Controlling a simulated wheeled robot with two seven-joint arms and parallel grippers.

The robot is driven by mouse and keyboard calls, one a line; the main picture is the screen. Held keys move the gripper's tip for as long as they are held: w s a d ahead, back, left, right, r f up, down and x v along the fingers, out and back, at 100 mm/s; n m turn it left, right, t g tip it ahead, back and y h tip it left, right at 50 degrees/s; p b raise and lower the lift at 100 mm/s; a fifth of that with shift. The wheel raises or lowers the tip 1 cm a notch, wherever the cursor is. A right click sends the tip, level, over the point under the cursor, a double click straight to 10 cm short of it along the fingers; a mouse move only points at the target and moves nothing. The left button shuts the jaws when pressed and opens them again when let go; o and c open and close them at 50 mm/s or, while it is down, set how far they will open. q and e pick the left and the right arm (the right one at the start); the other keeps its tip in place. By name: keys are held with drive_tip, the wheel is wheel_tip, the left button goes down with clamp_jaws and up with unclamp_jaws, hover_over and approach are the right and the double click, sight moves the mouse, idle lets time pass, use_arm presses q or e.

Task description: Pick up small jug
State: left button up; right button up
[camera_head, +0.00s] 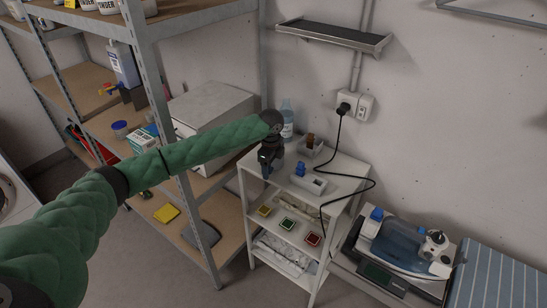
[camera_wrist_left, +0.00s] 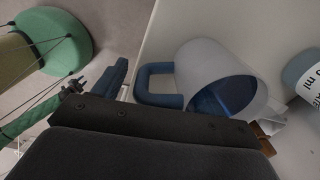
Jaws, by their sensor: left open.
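The small jug (camera_wrist_left: 215,80) shows in the left wrist view as a light grey cylinder with a blue inside and a blue loop handle (camera_wrist_left: 160,86). Its open mouth faces the lower right of that picture. My left gripper (camera_head: 267,170) points down over the left side of the white shelf unit's top and is open. In the wrist view a dark finger (camera_wrist_left: 115,76) stands beside the handle, with a visible gap. A dark shape (camera_wrist_left: 72,84) at the end of a green arm looks like my right gripper, partly hidden.
A labelled bottle (camera_head: 287,120) stands behind my left gripper. A black cable (camera_head: 345,178) crosses the unit (camera_head: 345,182). A grey box (camera_head: 212,108) sits on the rack at left.

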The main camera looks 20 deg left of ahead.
use_arm(q)
drive_tip(key=c, duration=1.4)
drive_tip(key=shift+r, duration=0.1)
